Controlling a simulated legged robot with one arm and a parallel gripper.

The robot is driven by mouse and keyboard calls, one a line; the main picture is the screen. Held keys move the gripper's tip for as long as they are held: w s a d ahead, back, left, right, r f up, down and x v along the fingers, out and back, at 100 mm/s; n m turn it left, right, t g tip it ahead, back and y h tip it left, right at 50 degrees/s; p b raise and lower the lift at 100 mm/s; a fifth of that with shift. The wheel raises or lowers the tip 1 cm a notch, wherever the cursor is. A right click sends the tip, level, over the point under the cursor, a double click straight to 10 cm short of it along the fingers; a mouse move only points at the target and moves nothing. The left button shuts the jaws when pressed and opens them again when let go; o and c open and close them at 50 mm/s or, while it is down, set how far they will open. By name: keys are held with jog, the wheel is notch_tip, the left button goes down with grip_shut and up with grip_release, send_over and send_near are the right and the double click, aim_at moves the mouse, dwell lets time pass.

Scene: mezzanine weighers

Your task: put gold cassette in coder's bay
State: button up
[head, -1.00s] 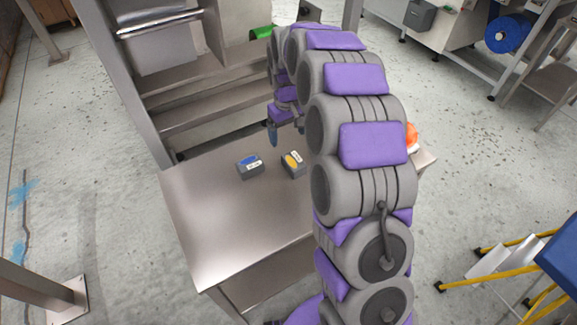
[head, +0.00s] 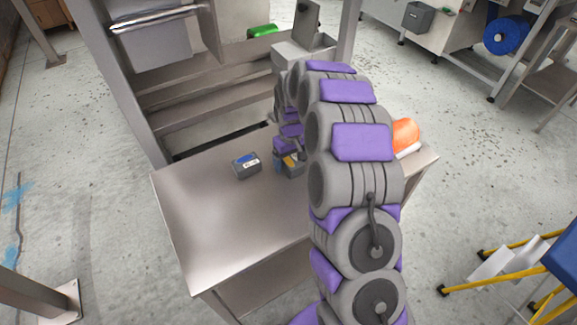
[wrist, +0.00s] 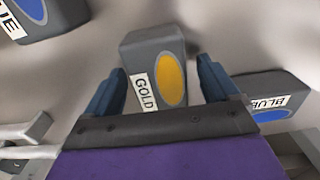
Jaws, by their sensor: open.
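The gold cassette (wrist: 155,50) is a dark grey block with a yellow oval and a white GOLD label. In the wrist view it lies between the two blue fingers of my gripper (wrist: 162,72), which are open on either side of it. In the head view my gripper (head: 287,163) is low over the table and partly covers the gold cassette (head: 293,170). I cannot make out for certain which part is the coder's bay.
A blue cassette (head: 246,165) stands left of the gold one on the steel table (head: 215,215). Another blue-labelled cassette (wrist: 272,88) is close to the right finger in the wrist view. An orange item (head: 405,134) lies at the table's right. The table's front left is clear.

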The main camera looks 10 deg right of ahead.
jog(key=shift+d, duration=0.95)
jog(key=shift+c, duration=0.2)
jog(key=shift+a+f, duration=0.1)
jog(key=shift+a, duration=1.15)
jog(key=c, duration=0.6)
jog(key=shift+c, duration=0.8)
jog(key=shift+d, duration=0.25)
jog(key=shift+c, duration=0.7)
jog(key=shift+d, duration=0.75)
jog(key=shift+c, duration=1.2)
